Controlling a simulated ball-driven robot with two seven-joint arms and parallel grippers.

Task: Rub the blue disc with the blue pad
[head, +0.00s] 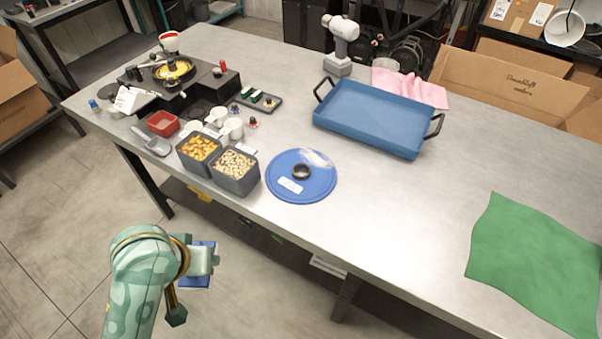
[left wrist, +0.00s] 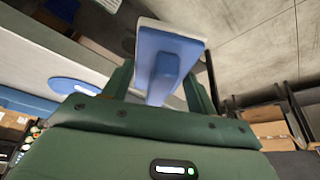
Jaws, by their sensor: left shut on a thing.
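The blue disc (head: 318,187) lies flat on the table, with a dark ring at its middle, a white label and a pale smeared patch near its upper right edge. It also shows in the left wrist view (left wrist: 72,87). My left gripper (head: 212,258) is out in front of the table's near edge, lower left of the disc and apart from it. It is shut on the blue pad (head: 197,279), whose blue handle sits between the fingers (left wrist: 160,92) in the left wrist view. The pad (left wrist: 170,42) has a pale face layer. My right gripper is not in view.
Two grey bins (head: 236,181) of orange and pale pieces stand just left of the disc. A blue tray (head: 372,120) with dark handles lies behind it. A green cloth (head: 535,262) lies at the right. The table is clear between disc and cloth.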

